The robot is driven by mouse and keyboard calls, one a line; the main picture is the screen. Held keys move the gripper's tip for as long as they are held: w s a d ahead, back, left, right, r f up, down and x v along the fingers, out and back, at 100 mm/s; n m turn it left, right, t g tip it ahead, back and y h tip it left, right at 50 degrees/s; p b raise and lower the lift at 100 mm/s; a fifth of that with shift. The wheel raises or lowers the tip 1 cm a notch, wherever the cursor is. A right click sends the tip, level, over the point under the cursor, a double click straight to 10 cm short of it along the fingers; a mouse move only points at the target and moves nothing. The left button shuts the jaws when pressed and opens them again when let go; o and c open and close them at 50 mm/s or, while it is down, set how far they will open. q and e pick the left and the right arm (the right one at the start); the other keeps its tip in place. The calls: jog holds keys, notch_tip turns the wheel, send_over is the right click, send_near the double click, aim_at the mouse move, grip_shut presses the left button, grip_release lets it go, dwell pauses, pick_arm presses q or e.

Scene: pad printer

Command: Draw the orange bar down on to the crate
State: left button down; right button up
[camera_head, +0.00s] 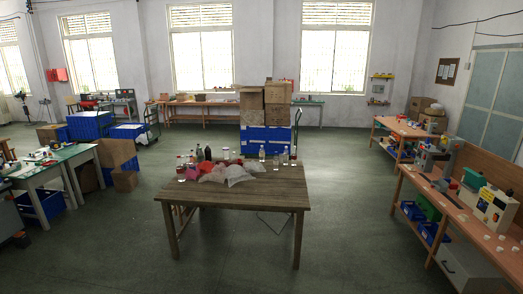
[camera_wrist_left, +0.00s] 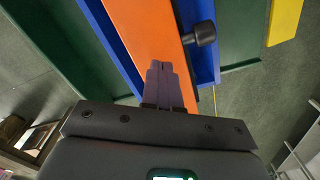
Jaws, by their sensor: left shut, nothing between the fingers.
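The orange bar (camera_wrist_left: 148,35) runs down from the top edge of the left wrist view, between blue side strips (camera_wrist_left: 206,62). A black knob (camera_wrist_left: 203,33) stands at its right edge. My left gripper (camera_wrist_left: 159,66) is shut, with its fingertips over the orange bar and nothing between them. I cannot tell whether they touch the bar. The gripper body hides the bar's lower part. I cannot make out which thing is the crate. Neither gripper nor the orange bar can be made out in the head view.
Dark green panels (camera_wrist_left: 72,42) flank the bar, with a yellow piece (camera_wrist_left: 285,20) at upper right. In the head view, a wooden table (camera_head: 240,194) with bottles and bags stands mid-floor. Blue crates (camera_head: 88,124) stand at left and a workbench (camera_head: 455,208) at right.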

pick_arm(q)
jog(key=shift+f, duration=0.15)
jog(key=shift+f+b, duration=0.5)
jog(key=shift+f, duration=0.15)
jog(key=shift+f+b, duration=1.05)
jog(key=shift+f, duration=0.45)
jog(key=shift+r+p, duration=1.45)
jog(key=shift+p, duration=0.05)
notch_tip(320, 180, up, 5)
jog(key=p, duration=0.5)
jog(key=shift+r+p, duration=0.15)
jog(key=shift+p, duration=0.15)
